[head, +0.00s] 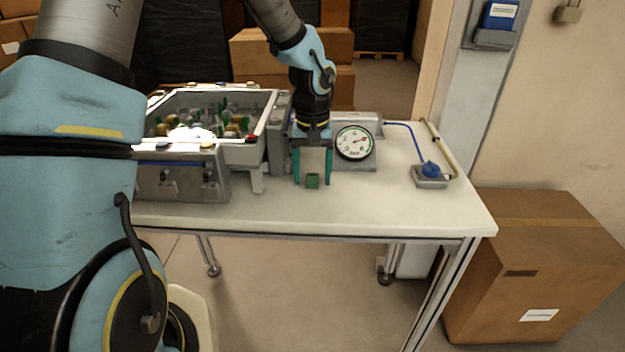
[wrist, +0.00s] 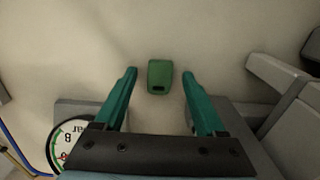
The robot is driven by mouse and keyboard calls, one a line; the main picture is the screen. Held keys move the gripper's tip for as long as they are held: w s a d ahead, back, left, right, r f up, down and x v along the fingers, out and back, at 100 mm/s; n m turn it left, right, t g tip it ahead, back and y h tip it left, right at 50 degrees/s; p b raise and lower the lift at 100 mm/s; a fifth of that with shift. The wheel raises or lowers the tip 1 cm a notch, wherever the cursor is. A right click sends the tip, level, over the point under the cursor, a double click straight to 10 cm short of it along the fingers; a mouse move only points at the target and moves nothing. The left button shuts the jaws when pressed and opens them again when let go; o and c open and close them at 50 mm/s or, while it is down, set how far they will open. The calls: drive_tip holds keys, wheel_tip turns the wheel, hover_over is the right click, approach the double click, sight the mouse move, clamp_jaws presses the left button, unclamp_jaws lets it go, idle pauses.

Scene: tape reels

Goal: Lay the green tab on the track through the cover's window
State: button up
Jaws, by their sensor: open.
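The green tab (head: 313,181) lies on the white table, near its front edge. In the wrist view the green tab (wrist: 160,75) is a small block with a dark slot in its near end. My gripper (head: 313,182) points down over it, with its teal fingers spread to either side of the tab. In the wrist view my gripper (wrist: 160,74) is open, with a gap between the tab and each fingertip. Nothing is held. I cannot make out the track or the cover's window in these views.
A grey machine with an open bin (head: 262,140) of green and brown pieces stands left of my gripper. A dial gauge (head: 354,142) is close on the right, and also shows in the wrist view (wrist: 70,140). A blue knob (head: 430,169) sits farther right. The table's front right (head: 420,210) is clear.

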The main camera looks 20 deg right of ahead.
drive_tip(key=shift+c, duration=0.2)
clamp_jaws()
idle(0.3)
